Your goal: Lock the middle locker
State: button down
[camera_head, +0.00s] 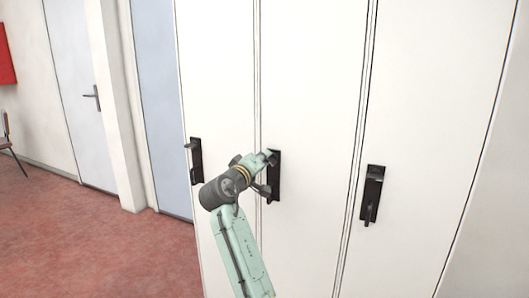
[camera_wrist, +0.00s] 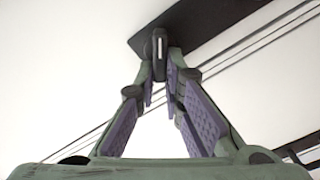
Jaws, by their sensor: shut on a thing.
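The middle locker (camera_head: 312,90) is a tall white door, and it looks closed, flush with the doors beside it. Its black lock plate (camera_head: 276,183) is near the door's left edge, partly hidden by my gripper. My gripper (camera_head: 267,171) is at this plate. In the wrist view, my gripper's purple-padded fingers (camera_wrist: 161,80) close in on a black handle (camera_wrist: 160,46) with a pale line on it. The handle stands out from the dark plate (camera_wrist: 195,25). The exact contact between fingertips and handle is small and hard to make out.
A left locker (camera_head: 218,70) and a right locker (camera_head: 430,110) flank it. Each has a black handle, the left one (camera_head: 195,158) and the right one (camera_head: 372,195). A chair (camera_head: 8,140) and a grey door (camera_head: 78,75) are far left. The red floor (camera_head: 90,240) there is clear.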

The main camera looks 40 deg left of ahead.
jog(key=shift+s+a+f+n+p, duration=0.15)
jog(key=shift+n+p, duration=0.45)
jog(key=shift+n, duration=0.6)
jog(key=shift+w+f+n+p, duration=0.15)
jog(key=shift+n+p, duration=0.4)
jog(key=shift+n, duration=0.65)
jog(key=shift+s+a+f+n+p, duration=0.15)
jog(key=shift+n+p, duration=0.45)
jog(key=shift+n, duration=0.6)
jog(key=shift+d+f, duration=0.1)
jog(key=c, duration=1.7)
grip_release()
jog(key=v, duration=1.2)
